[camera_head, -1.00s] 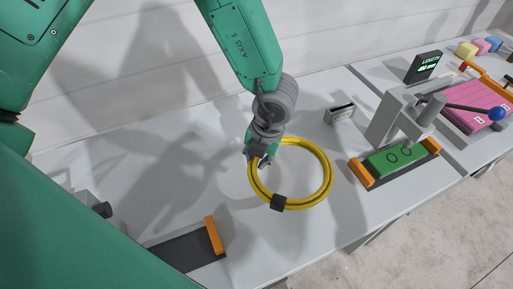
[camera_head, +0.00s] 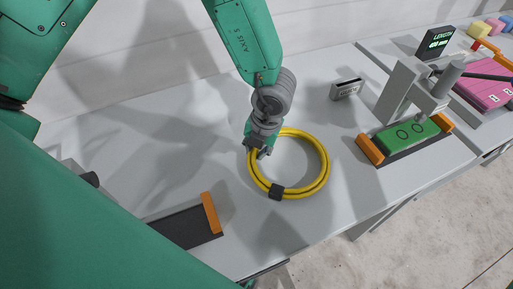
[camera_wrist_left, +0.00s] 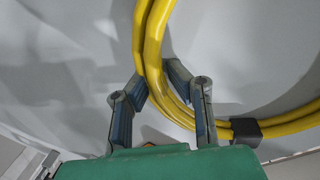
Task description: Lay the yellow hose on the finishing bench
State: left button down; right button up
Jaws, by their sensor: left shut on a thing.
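The yellow hose (camera_head: 325,172) is a round coil with a black clip. In the head view it is over the grey bench (camera_head: 120,140); I cannot tell whether it touches the top. My left gripper (camera_head: 258,152) is shut on the coil's left side. In the left wrist view the hose (camera_wrist_left: 152,50) passes between the two fingers of my left gripper (camera_wrist_left: 160,88), with the black clip to the right. My right gripper is not in view.
A press (camera_head: 412,95) with a green plate (camera_head: 408,134) and orange end blocks stands right of the coil. A small label stand (camera_head: 347,89) is behind. A length display (camera_head: 436,42) and pink panel (camera_head: 487,88) are farther right. A dark tray with an orange block (camera_head: 211,213) lies front left.

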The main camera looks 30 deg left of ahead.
pick_arm(q)
jog(key=shift+s+a+f, duration=0.2)
jog(key=shift+s+f, duration=0.05)
jog(key=shift+f, duration=0.05)
jog(key=c, duration=1.4)
grip_release()
jog(key=shift+c, duration=0.2)
jog(key=shift+w+d, duration=0.1)
jog(key=shift+w, duration=0.1)
jog(key=shift+r, duration=0.55)
notch_tip(320, 180, up, 11)
jog(key=d, duration=0.1)
jog(key=shift+w+d, duration=0.2)
jog(key=shift+d, duration=0.2)
jog(key=shift+f, duration=0.15)
